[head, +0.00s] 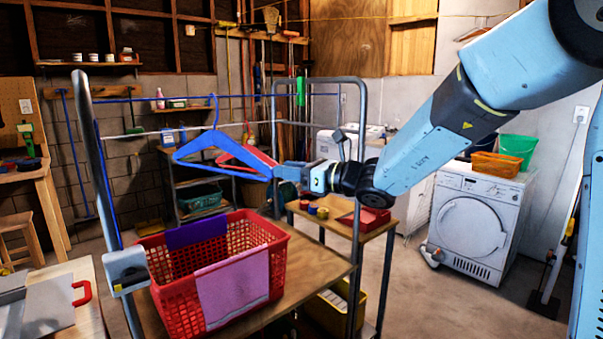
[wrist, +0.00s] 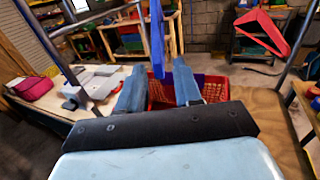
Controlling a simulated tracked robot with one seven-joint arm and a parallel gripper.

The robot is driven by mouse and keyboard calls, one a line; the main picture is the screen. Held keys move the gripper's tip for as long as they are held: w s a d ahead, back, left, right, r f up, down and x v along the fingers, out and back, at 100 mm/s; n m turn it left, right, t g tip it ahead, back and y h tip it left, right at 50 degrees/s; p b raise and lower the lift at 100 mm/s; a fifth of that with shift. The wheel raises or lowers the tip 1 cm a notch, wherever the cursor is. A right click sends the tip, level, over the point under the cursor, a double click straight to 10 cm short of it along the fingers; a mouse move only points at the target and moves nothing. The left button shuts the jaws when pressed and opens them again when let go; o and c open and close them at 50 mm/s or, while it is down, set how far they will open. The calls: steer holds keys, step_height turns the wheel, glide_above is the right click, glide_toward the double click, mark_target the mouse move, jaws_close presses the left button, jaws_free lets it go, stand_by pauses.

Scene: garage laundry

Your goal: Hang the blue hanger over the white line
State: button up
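The blue hanger (head: 190,153) is upright in the head view, its hook reaching up to the height of the blue line (head: 150,99). Whether the hook rests on that line is not clear. The white line (head: 140,134) runs lower, passing behind the hanger. My gripper (head: 282,172) is at the hanger's right-hand corner. In the wrist view my gripper (wrist: 160,68) has its fingers spread, with the blue hanger (wrist: 157,35) edge-on between or just beyond the tips. Gaps show on both sides of it.
A red hanger (head: 262,156) hangs just behind the blue one, and shows in the wrist view (wrist: 264,32). Grey rack posts (head: 92,160) stand either side. A red basket (head: 160,281) with purple and pink cloths sits on the wooden shelf below.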

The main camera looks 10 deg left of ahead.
mark_target(262, 171)
steer(key=shift+x, duration=4.05)
steer(key=shift+c, duration=0.3)
jaws_close()
steer(key=shift+r, duration=2.3)
